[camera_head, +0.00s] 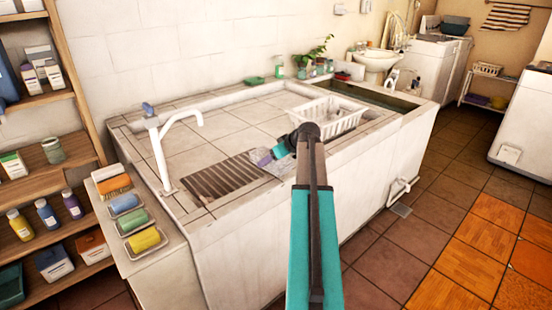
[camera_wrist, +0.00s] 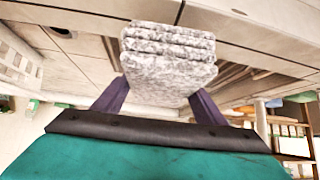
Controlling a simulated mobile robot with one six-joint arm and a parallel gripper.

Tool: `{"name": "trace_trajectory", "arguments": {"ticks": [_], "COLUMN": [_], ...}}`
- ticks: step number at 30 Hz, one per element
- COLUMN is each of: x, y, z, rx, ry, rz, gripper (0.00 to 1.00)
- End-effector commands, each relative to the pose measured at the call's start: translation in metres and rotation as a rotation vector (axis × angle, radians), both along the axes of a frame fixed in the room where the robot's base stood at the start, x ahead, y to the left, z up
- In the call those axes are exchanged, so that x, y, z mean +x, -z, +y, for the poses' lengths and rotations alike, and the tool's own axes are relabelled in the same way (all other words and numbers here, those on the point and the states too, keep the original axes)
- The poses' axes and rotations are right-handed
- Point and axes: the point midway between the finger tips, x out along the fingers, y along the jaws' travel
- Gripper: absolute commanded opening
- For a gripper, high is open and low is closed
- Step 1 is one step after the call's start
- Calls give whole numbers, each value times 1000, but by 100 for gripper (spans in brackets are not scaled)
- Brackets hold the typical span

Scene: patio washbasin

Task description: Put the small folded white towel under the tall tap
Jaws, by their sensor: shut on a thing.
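My gripper (camera_head: 263,157) is over the front of the tiled washbasin top, right of the slatted drain. Its two purple fingers are shut on the folded towel (camera_wrist: 168,62), which looks speckled grey-white with stacked layers in the wrist view. In the head view a pale part of the towel (camera_head: 272,168) shows by the fingers; my arm hides some of it. The tall white tap (camera_head: 163,150) with a blue knob stands at the basin's left, its spout bent to the right. The towel is right of and apart from the spout.
The dark slatted drain (camera_head: 222,176) lies between tap and towel. A white basket (camera_head: 328,118) stands to the right, with a plant (camera_head: 315,52) behind. A side ledge (camera_head: 137,232) holds several coloured soaps or sponges. The tiles behind the drain are clear.

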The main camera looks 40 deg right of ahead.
Motion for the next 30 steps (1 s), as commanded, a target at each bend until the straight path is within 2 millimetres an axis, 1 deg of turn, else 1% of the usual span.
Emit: {"name": "trace_trajectory", "arguments": {"ticks": [1, 5, 10, 15, 17, 18, 30], "x": [1, 4, 9, 18, 22, 25, 47], "y": [-1, -2, -5, -8, -10, -11, -19], "z": [10, 27, 64, 122, 141, 154, 268], "rx": [-1, 0, -1, -1, -1, -1, 0], "ry": [-2, -1, -4, -5, -4, -5, -3], "rz": [-2, -2, -2, -2, -2, -2, -2], "gripper": [37, 37, 37, 37, 37, 37, 37]}}
